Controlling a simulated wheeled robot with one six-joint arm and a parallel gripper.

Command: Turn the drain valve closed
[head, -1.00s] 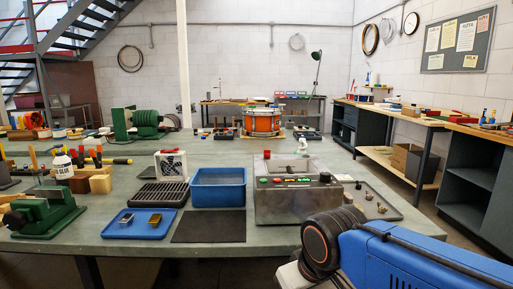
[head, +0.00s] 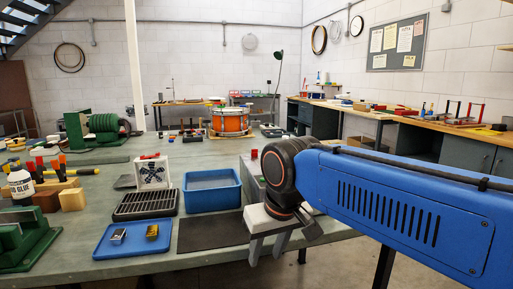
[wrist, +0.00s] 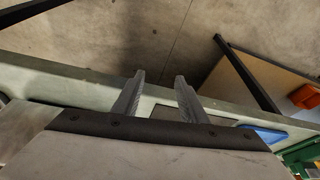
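I cannot make out the drain valve in any view. The grey metal machine (head: 252,180) on the bench is mostly hidden behind my arm in the head view; only a sliver of its left side shows. My gripper (head: 268,248) points down in front of the bench's front edge, right of the dark mat (head: 212,231). In the wrist view, my gripper (wrist: 159,78) has its two fingers apart with nothing between them. Beneath them are the bench edge and the floor.
A blue tub (head: 211,191) stands left of the machine. A black rack (head: 146,204) and a blue tray (head: 133,238) with two small metal pieces lie further left. A green vise (head: 28,240) is at the far left. Floor in front of the bench is clear.

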